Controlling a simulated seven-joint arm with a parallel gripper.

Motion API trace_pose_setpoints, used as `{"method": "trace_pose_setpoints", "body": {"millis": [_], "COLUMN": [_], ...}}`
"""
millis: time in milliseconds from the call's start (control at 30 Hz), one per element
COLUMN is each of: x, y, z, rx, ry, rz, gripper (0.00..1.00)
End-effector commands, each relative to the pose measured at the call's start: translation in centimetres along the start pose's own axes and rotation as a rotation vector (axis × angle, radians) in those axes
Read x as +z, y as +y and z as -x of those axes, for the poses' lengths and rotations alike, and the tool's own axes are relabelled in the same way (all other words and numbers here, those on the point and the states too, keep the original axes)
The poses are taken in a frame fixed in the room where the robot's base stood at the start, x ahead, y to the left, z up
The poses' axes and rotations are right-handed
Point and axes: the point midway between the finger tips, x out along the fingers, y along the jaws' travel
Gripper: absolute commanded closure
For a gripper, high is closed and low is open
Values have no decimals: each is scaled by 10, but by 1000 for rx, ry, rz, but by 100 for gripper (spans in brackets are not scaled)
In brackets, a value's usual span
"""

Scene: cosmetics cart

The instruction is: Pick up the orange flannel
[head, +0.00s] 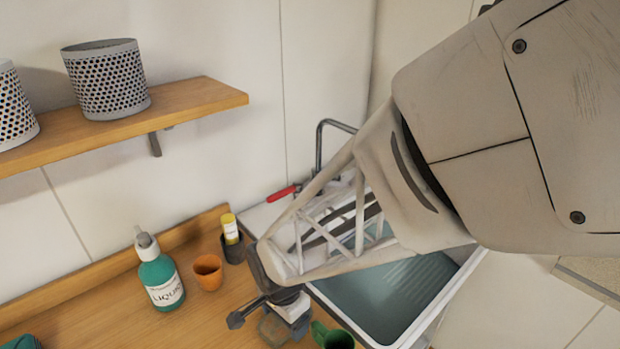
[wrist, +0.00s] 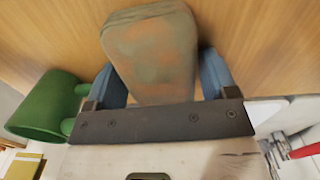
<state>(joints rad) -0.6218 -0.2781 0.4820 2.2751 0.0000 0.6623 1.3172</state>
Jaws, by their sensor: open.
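In the wrist view, a folded, rounded block with mottled dull orange and grey-green faces (wrist: 150,55) lies on the wooden counter. It looks like the orange flannel, though its colour is only partly orange. My gripper (wrist: 160,82) is open, with one blue finger on each side of this block. I cannot tell whether the fingers touch it. In the head view my gripper (head: 272,324) is low over the counter, left of the sink.
A green mug (wrist: 45,105) is close beside my gripper; it also shows in the head view (head: 332,337). An orange cup (head: 208,272), a dark cup with a yellow tube (head: 231,228) and a teal bottle (head: 160,275) stand left. The sink (head: 400,318) is right.

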Motion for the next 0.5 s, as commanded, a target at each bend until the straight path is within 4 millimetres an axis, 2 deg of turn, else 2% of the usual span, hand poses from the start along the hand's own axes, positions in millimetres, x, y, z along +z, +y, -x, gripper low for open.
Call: {"method": "trace_pose_setpoints", "body": {"millis": [367,500], "x": [0,0], "y": [0,0], "z": [0,0], "rx": [0,0], "ry": [0,0], "rz": [0,0], "gripper": [21,40]}}
